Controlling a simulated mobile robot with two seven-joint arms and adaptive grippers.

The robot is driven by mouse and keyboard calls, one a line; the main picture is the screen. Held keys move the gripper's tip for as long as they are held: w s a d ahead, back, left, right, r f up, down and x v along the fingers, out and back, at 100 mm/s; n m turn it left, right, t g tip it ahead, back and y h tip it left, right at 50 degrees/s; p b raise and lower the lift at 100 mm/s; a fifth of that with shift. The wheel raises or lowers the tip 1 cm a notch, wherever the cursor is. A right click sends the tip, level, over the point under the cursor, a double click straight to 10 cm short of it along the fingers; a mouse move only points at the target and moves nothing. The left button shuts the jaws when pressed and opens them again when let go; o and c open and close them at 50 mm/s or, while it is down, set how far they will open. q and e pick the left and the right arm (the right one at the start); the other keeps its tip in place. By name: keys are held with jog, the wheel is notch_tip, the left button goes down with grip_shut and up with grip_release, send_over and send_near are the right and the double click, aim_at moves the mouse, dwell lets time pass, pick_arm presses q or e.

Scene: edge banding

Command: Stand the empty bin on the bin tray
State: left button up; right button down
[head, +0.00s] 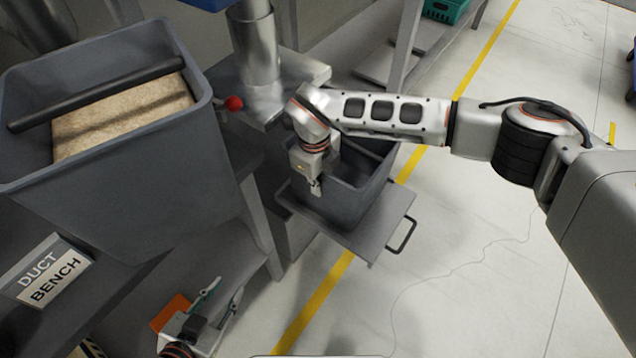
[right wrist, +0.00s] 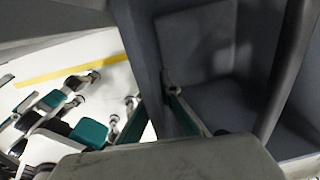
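The empty grey bin (head: 361,202) is upright over the grey bin tray (head: 386,229), with a strip of tray showing at its right and front. I cannot tell whether its base touches the tray. My right gripper (head: 315,188) is at the bin's left rim. In the right wrist view its fingers (right wrist: 150,105) are close together, one inside the bin (right wrist: 205,60) and one outside, with the wall between them. The bin's inside looks bare, with a dark bar across it. My left gripper (head: 220,298) is open and empty, low in the head view.
A second grey bin (head: 150,190), holding a brown block (head: 120,115), stands at the left above the "DUCT BENCH" sign (head: 50,272). A metal post (head: 254,50) and a red knob (head: 234,103) are behind the bin tray. Floor with yellow lines (head: 312,303) is clear at right.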

jog(key=shift+r, duration=0.2)
pick_arm(q)
jog(key=shift+w+r, duration=0.2)
jog(key=shift+r, duration=0.15)
pick_arm(e)
jog(key=shift+f, duration=0.2)
jog(key=c, duration=2.3)
grip_release()
pick_arm(q)
jog(key=shift+f, duration=0.25)
jog(key=shift+s+f, duration=0.1)
